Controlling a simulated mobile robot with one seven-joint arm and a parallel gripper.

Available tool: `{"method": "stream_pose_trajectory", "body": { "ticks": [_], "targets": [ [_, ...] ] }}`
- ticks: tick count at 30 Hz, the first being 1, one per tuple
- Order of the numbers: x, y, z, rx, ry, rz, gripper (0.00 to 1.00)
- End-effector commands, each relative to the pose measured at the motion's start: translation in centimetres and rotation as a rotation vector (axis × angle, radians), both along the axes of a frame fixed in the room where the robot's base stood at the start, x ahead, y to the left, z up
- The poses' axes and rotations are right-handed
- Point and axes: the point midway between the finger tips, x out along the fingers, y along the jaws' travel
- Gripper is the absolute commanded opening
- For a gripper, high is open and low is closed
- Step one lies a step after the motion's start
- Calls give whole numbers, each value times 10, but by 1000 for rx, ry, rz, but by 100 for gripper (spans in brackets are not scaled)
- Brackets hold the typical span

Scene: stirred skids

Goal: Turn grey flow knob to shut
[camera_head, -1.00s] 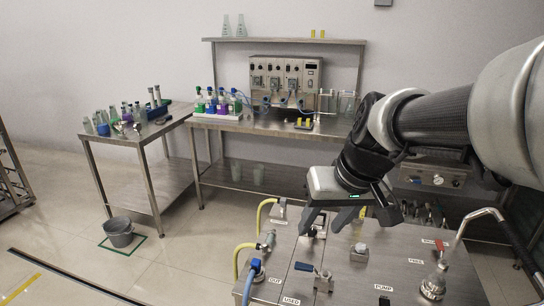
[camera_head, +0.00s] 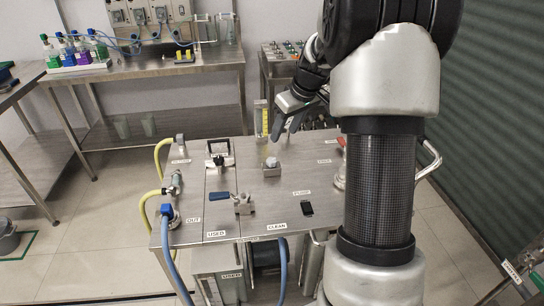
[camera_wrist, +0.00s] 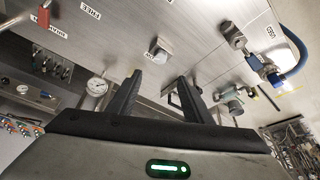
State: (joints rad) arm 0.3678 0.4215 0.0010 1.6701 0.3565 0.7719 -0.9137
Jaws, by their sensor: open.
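A small grey knob (camera_head: 271,167) stands on the steel skid top (camera_head: 320,180), in front of a yellow-scaled flow tube (camera_head: 262,117). A grey block-like knob with a small label also shows in the wrist view (camera_wrist: 160,47), ahead of my fingertips; it looks like the same one. My gripper (camera_head: 284,132) is above and behind the knob in the head view, fingers pointing down, apart from it. In the wrist view my gripper (camera_wrist: 160,77) has its two fingers spread with nothing between them. The knob's pointer setting is too small to read.
A blue handle (camera_head: 219,197) and a metal valve (camera_head: 243,203) stand at the front of the skid. A black clamp-like fitting (camera_head: 219,160) is left of the knob. Yellow and blue hoses (camera_head: 148,213) run along the left edge. A red handle (camera_wrist: 43,15) shows in the wrist view.

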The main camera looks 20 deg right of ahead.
Motion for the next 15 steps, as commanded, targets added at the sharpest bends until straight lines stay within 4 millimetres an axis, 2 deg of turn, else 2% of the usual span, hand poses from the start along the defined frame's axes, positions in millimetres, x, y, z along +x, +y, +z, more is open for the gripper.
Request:
{"method": "stream_pose_trajectory", "body": {
  "ticks": [3,15],
  "targets": [
    [9,4,-27,2,5,2,46],
    [39,14,-105,1,4,0,46]
  ]
}}
